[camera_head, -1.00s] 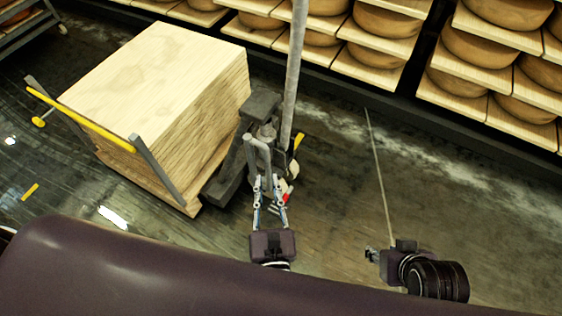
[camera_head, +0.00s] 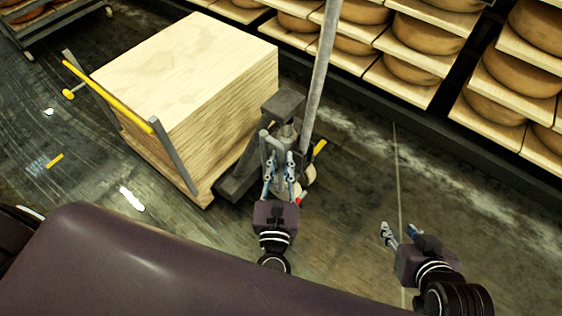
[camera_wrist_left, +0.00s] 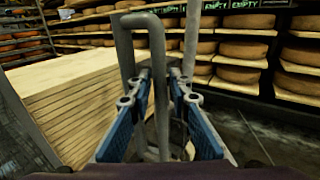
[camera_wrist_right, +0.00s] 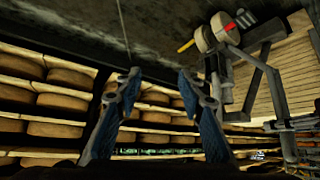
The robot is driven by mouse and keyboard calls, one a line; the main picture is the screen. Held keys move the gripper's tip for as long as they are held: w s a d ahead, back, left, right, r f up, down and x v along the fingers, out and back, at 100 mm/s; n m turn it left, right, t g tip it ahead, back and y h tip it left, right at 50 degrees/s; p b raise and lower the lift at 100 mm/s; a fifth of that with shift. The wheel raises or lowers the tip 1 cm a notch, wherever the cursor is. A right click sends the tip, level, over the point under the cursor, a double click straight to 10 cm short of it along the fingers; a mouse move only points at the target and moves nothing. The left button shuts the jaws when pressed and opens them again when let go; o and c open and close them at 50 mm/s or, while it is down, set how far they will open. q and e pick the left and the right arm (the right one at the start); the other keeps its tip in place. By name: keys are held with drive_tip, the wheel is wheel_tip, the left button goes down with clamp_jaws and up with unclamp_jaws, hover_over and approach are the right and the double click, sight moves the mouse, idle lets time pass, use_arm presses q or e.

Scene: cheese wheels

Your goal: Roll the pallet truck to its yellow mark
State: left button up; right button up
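The grey pallet truck (camera_head: 240,185) stands at the right end of a pale stack of boards (camera_head: 190,55). Its looped tube handle (camera_wrist_left: 126,45) shows large in the left wrist view. My left gripper (camera_head: 280,170) has its blue fingers close on both sides of one handle tube and looks shut on it. My right gripper (camera_head: 403,232) is open and empty above bare floor, right of the truck. One short yellow floor strip (camera_head: 320,147) lies just right of the truck, another (camera_head: 55,160) at the left. The truck's wheel (camera_wrist_right: 205,38) shows in the right wrist view.
A tall grey pole (camera_head: 322,70) rises by the truck. Shelves of cheese wheels (camera_head: 410,66) line the back right. A yellow rail (camera_head: 110,97) on grey posts stands at the stack's left. Another rack (camera_head: 55,30) is at top left. Floor is clear at right.

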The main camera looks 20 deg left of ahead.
use_arm(q)
drive_tip(key=shift+c, duration=0.6)
clamp_jaws()
